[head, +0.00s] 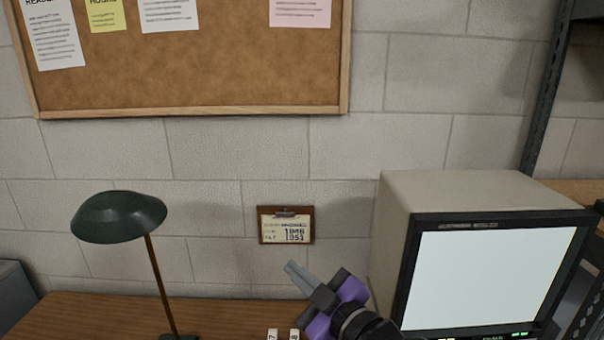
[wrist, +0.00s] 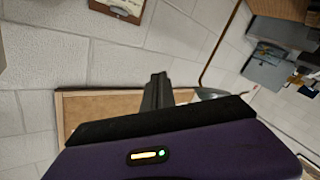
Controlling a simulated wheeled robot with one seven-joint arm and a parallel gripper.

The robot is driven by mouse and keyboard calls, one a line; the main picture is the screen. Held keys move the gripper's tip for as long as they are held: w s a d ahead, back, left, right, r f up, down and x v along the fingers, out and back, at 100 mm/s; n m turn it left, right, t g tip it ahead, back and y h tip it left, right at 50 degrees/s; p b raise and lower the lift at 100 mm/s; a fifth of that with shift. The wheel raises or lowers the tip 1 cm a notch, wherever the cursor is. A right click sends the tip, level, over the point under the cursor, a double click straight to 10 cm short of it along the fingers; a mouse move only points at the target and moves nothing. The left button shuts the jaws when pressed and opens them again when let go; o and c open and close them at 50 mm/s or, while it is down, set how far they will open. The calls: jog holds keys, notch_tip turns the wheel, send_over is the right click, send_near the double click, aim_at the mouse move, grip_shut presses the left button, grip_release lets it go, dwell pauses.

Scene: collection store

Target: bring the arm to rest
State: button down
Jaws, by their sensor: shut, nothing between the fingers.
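My gripper (head: 289,267) shows in the head view at the lower middle, with grey fingers and a purple and black body. Its fingers are together and empty, pointing up and to the left in the picture, in front of the block wall and above the wooden desk (head: 90,312). In the wrist view the closed dark fingers (wrist: 158,78) stick out beyond the purple housing. The rest of the arm runs off the bottom of the head view.
A box-shaped monitor (head: 395,222) with a lit screen stands right of my gripper. A green desk lamp (head: 118,217) stands at the left. A small clipboard sign (head: 286,225) hangs on the wall, below a cork board (head: 200,75). Two small white number blocks (head: 272,335) sit on the desk.

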jog(key=s+d+f+m+t+h+b, duration=0.1)
jog(key=s+d+f+m+t+h, duration=0.15)
jog(key=s+d+m+h, duration=0.4)
jog(key=s+d+f+m+t+h, duration=0.1)
jog(key=s+d+m+t+h, duration=0.25)
jog(key=s+d+m, duration=0.5)
jog(key=s+d+f+g, duration=0.2)
jog(key=s+f, duration=0.2)
jog(key=s, duration=0.5)
jog(key=s+d+f+n+g+b, duration=0.1)
jog(key=s+f, duration=0.4)
jog(key=s, duration=0.5)
jog(key=s+d+f+g, duration=0.2)
jog(key=s+f, duration=0.3)
jog(key=s, duration=0.5)
jog(key=shift+s+d+g+b, duration=0.15)
jog(key=shift+d+g+b, duration=0.15)
jog(key=shift+d+b, duration=0.1)
jog(key=shift+f, duration=0.1)
